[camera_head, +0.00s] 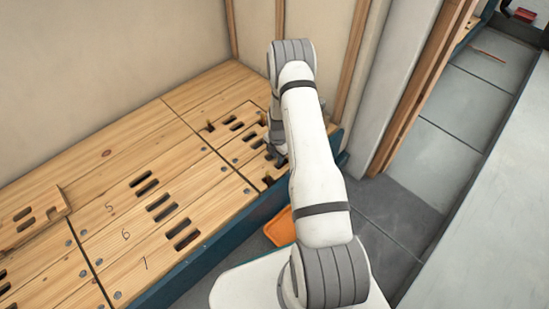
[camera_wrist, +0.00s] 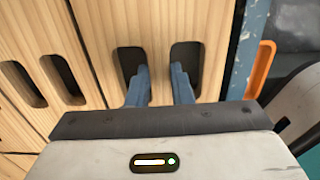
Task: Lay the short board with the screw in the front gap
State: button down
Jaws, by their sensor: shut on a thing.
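My gripper (camera_wrist: 160,88) is shut on the wooden strip between two dark slots of a pale board (camera_wrist: 158,62) in the wrist view. One blue-grey finger reaches into each slot. In the head view my gripper (camera_head: 277,152) is down at the right end of the plank deck, mostly hidden by my arm. A dark opening (camera_head: 269,182) shows just below it, near the deck's front edge. I cannot tell whether it is the front gap or a slot. No screw can be made out on the held board.
A loose slotted board (camera_head: 42,212) lies on the deck (camera_head: 105,190) at the left. Slotted planks marked 5, 6 and 7 fill the middle. A dark blue edge beam (camera_head: 215,252) runs along the front. An orange object (camera_head: 280,228) sits below it. Walls stand behind.

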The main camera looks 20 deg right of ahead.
jog(key=shift+f, duration=0.25)
jog(key=c, duration=1.2)
grip_release()
jog(key=shift+r+p, duration=1.5)
jog(key=shift+r, duration=2.65)
jog(key=s+a+r+m+p, duration=0.25)
jog(key=r+p, duration=0.25)
jog(key=r, duration=1)
jog(key=s+a+r+m+t+p, duration=0.15)
jog(key=r+m+p, duration=0.35)
jog(key=r, duration=0.9)
jog(key=s+a+r+m+p, duration=0.3)
jog(key=r+p, duration=0.3)
jog(key=r, duration=0.9)
jog(key=s+a+r+m+p, duration=0.3)
jog(key=s+r+m+p, duration=0.3)
jog(key=s+r, duration=0.4)
jog(key=s+a+r+m+t+p, duration=0.1)
jog(key=s+a+r+m+p, duration=0.2)
jog(key=r, duration=1.5)
jog(key=s+m+p, duration=0.3)
jog(key=s+p, duration=0.3)
jog(key=s, duration=0.2)
jog(key=shift+s+a+r, duration=0.15)
jog(key=shift+s+r, duration=0.1)
jog(key=shift+r, duration=0.15)
